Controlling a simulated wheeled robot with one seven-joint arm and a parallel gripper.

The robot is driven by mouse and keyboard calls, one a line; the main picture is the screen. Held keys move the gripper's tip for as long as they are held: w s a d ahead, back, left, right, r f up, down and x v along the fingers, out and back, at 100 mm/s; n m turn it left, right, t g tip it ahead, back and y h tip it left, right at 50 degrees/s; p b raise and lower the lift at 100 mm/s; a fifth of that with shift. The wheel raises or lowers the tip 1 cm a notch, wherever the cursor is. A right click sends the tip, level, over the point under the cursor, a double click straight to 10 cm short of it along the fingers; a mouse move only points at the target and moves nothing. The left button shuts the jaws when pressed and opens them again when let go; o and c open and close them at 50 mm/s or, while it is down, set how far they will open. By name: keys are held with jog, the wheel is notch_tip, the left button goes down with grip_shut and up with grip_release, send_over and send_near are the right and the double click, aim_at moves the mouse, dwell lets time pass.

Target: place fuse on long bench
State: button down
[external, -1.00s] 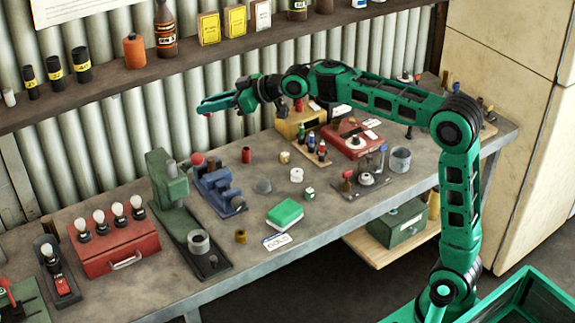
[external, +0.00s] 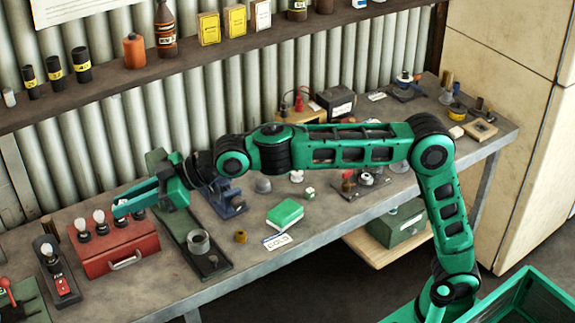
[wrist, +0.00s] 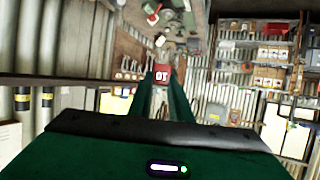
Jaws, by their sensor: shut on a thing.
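The long bench (external: 318,226) runs diagonally along the corrugated wall in the external view. My gripper (external: 122,204) is above its left part, over the red box with bulbs. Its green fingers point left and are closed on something. In the wrist view, a small red piece with white markings (wrist: 162,75) shows between the far ends of the fingers; it looks like the fuse. In the external view I cannot make the held piece out clearly. It is held above the bench, and its lower part is hidden.
The red box with bulbs (external: 117,252) stands below the gripper, with a green stand (external: 206,259) to its right. A shelf (external: 215,57) with bottles runs above. Bare bench shows along the front edge.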

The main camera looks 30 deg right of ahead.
jog(key=s+a, duration=0.3)
jog(key=s, duration=0.2)
send_over(150, 297)
jog(key=shift+n+g, duration=0.3)
notch_tip(150, 297, down, 33)
jog(key=shift+f, duration=2)
jog(key=c, duration=1.6)
grip_release()
jog(key=shift+f, duration=0.1)
jog(key=shift+c, duration=0.2)
jog(key=v, duration=1.2)
jog(key=shift+d, duration=0.15)
